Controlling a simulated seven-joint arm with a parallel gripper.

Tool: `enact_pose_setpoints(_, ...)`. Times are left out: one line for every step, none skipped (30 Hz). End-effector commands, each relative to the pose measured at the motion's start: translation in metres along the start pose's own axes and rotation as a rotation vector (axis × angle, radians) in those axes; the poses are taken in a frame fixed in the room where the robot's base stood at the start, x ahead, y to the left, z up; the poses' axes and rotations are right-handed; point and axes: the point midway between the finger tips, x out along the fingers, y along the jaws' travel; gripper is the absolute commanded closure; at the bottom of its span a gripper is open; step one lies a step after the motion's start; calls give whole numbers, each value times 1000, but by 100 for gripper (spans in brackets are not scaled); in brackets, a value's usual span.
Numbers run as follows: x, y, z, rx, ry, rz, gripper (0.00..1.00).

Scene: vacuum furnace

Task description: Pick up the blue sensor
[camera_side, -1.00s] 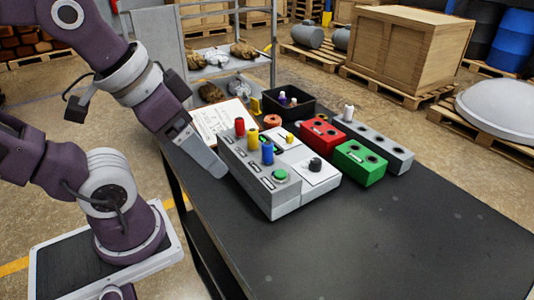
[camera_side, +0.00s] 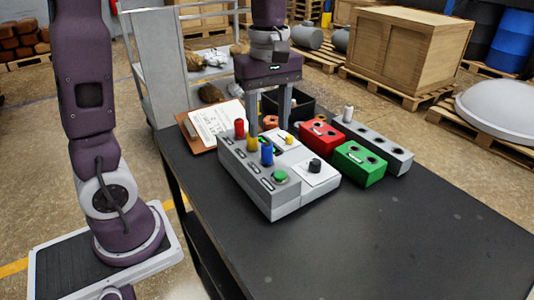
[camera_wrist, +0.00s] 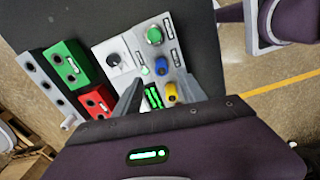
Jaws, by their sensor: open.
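The blue sensor (camera_side: 267,154) is a short upright cylinder on the sloped front of the grey control box (camera_side: 286,203), between a yellow one (camera_side: 252,141) and a green button (camera_side: 280,175). In the wrist view the blue sensor (camera_wrist: 171,91) shows near the right finger, beside the yellow one (camera_wrist: 186,95). My gripper (camera_side: 268,127) points down over the back part of the box, with its fingers apart and nothing held. In the wrist view my gripper (camera_wrist: 160,88) has a green display between its fingers. I cannot tell its exact height above the box.
A red cylinder (camera_side: 239,127) stands at the box's left end. A red block (camera_side: 320,136), a green block (camera_side: 360,164) and a grey holed rail (camera_side: 385,145) lie to the right. A black bin (camera_side: 300,104) stands behind. The table's front right is clear.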

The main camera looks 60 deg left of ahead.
Motion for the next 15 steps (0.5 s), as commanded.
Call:
enact_pose_setpoints(7,0,0,-8,-1,-6,52)
enact_pose_setpoints(11,-1,0,-8,-2,-6,52)
enact_pose_setpoints(16,-1,0,-7,-1,-5,52)
enact_pose_setpoints(21,-2,0,-7,-2,-6,52)
enact_pose_setpoints(26,-2,0,-6,-1,-5,52)
enact_pose_setpoints(34,-3,0,-6,-2,-6,52)
enact_pose_setpoints(41,-4,1,-5,-2,-7,52)
enact_pose_setpoints(47,-4,1,-5,-2,-6,52)
enact_pose_setpoints(54,-4,1,-4,-2,-6,52)
enact_pose_setpoints(58,-4,1,-4,-1,-5,52)
enact_pose_setpoints(62,-4,1,-4,-1,-4,52)
enact_pose_setpoints(65,-4,1,-3,-1,-4,52)
enact_pose_setpoints(66,-3,1,-3,-1,-2,52)
enact_pose_setpoints(67,-3,1,-3,0,-1,52)
enact_pose_setpoints(67,-3,1,-3,0,0,52)
